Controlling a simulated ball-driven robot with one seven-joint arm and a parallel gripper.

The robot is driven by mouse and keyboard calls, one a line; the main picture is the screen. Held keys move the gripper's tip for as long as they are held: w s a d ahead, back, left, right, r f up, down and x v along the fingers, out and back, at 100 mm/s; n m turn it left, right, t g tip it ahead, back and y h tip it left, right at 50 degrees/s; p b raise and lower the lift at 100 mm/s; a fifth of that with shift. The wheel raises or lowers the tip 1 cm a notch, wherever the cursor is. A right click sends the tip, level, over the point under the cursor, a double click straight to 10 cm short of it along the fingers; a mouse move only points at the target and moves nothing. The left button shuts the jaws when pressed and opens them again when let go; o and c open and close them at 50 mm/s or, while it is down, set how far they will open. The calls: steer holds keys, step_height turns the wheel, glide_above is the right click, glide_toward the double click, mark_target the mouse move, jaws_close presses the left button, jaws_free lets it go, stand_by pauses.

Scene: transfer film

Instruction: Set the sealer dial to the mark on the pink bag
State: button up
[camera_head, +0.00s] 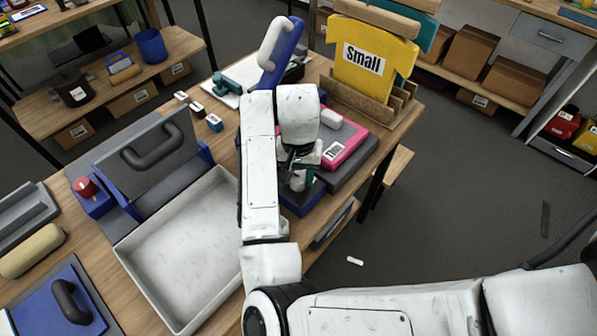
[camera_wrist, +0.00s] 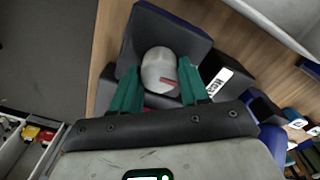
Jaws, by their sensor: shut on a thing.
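The pink bag (camera_head: 345,142) lies on a dark grey block, with a white label whose writing is too small to read. The sealer dial (camera_wrist: 159,65) is a pale round knob with a red pointer line, above a blue and dark grey base (camera_wrist: 172,28). My gripper (camera_wrist: 159,80) has its two teal fingers on either side of the dial and is shut on it. In the head view, my gripper (camera_head: 299,181) is just below the pink bag, and my arm hides much of the dial. A white label strip (camera_wrist: 219,83) with black letters lies right of the dial.
A blue lever with a white handle (camera_head: 269,40) rises behind my arm. A yellow shirt (camera_head: 372,55) marked "Small" stands in a wooden rack. A white tray (camera_head: 180,250) is to the left. Several small ink bottles (camera_head: 196,109) stand near the bench's middle.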

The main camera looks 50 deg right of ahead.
mark_target(299, 176)
stand_by(0.3)
steer(key=o, duration=1)
steer(key=shift+o, duration=0.2)
step_height(299, 176, up, 11)
steer(key=shift+p, duration=0.3)
steer(key=shift+d, duration=0.1)
